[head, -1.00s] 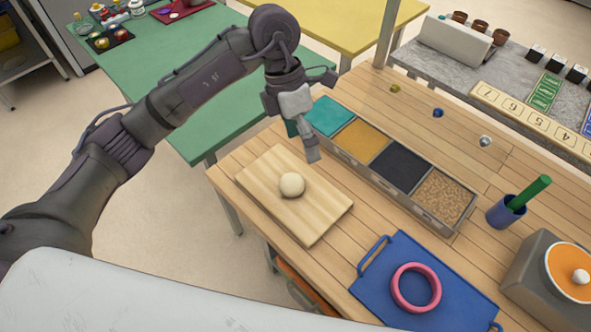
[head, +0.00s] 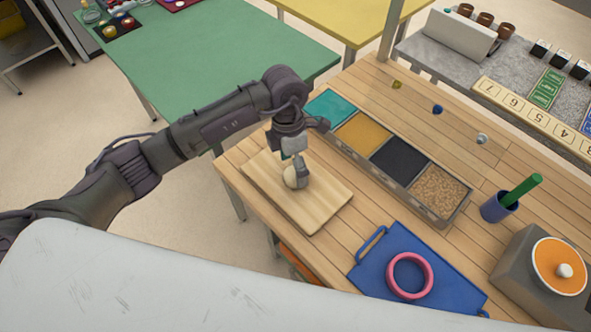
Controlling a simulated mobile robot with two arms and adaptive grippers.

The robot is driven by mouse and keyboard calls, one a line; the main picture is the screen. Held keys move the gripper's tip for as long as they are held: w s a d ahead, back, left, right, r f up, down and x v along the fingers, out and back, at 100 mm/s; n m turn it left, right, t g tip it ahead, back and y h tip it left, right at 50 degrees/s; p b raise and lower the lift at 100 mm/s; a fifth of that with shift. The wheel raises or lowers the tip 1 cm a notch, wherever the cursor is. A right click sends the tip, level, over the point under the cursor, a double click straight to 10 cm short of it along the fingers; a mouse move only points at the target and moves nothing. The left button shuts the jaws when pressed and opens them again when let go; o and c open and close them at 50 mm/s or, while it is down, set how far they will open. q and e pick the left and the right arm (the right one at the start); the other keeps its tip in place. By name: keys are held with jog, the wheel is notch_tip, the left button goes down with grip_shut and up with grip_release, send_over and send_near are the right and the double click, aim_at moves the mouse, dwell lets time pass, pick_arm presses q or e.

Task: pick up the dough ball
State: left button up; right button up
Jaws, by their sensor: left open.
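The cream dough ball (head: 290,178) sits on the pale wooden board (head: 322,207) at the left end of the wooden table. My left gripper (head: 297,175) has come down over the ball, and its near finger covers part of it. The gripper is open; the far finger is mostly hidden, and I cannot tell whether either finger touches the ball. My right gripper is out of view.
A tray with several filled compartments (head: 432,217) stands just behind the board. A blue tray (head: 446,280) with a pink ring (head: 429,273) lies to the right. A blue cup (head: 497,208) with a green stick and a grey box (head: 517,262) are farther right.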

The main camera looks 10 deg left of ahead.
pick_arm(q)
jog(key=shift+s+d+f, duration=0.15)
jog(key=shift+f, duration=0.8)
jog(key=c, duration=1.3)
jog(key=shift+o, duration=0.2)
